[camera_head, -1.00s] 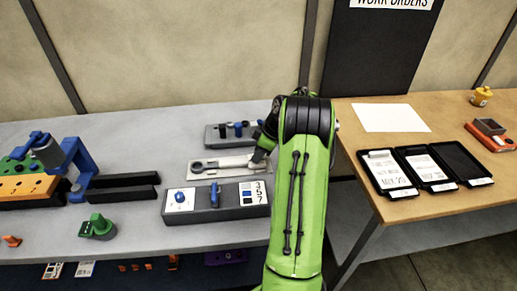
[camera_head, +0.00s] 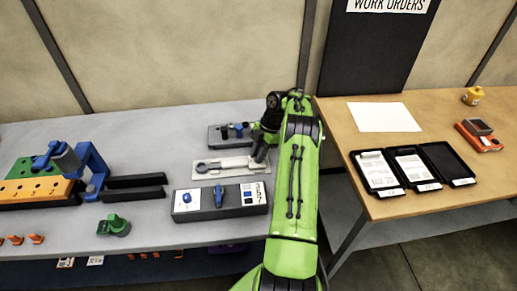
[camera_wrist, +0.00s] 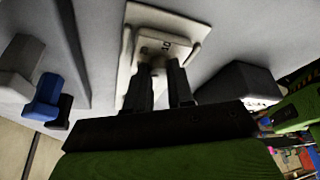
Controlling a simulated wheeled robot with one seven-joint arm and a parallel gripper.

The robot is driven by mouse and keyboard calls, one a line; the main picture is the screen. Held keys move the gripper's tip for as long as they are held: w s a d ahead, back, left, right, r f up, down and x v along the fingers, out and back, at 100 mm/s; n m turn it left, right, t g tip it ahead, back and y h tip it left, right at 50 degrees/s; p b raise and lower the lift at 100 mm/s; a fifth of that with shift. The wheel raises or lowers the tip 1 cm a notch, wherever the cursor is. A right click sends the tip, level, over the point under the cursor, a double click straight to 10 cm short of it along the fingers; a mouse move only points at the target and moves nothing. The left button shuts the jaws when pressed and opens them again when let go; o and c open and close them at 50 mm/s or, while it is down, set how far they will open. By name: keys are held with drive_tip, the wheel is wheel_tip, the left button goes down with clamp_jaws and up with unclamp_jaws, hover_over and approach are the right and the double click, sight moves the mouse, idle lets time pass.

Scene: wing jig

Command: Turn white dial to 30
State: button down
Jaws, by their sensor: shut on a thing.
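A pale white plate fixture (camera_head: 225,166) lies flat on the grey bench, with a grey lever-like part near its left end. My gripper (camera_wrist: 162,72) is shut on the white dial (camera_wrist: 165,47), a pale block at the fixture's right end in the head view. Dark fingers sit on both sides of it. A small printed mark shows on it, but I cannot read the setting. In the head view my wrist covers most of the dial.
In front stands a grey box (camera_head: 221,212) with blue knobs and a number panel. Behind is a dark block (camera_head: 218,144) with small knobs. Blue clamp fixture (camera_head: 95,168) and green part (camera_head: 115,226) are left. A wooden table (camera_head: 440,206) with black trays is right.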

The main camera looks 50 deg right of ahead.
drive_tip(key=shift+w+r+n+g+p, duration=0.1)
drive_tip(key=shift+n+g+p, duration=0.35)
drive_tip(key=shift+n, duration=0.35)
drive_tip(key=c, duration=1.3)
unclamp_jaws()
drive_tip(key=shift+o, duration=0.2)
drive_tip(key=p+v, duration=1)
drive_tip(key=v, duration=0.2)
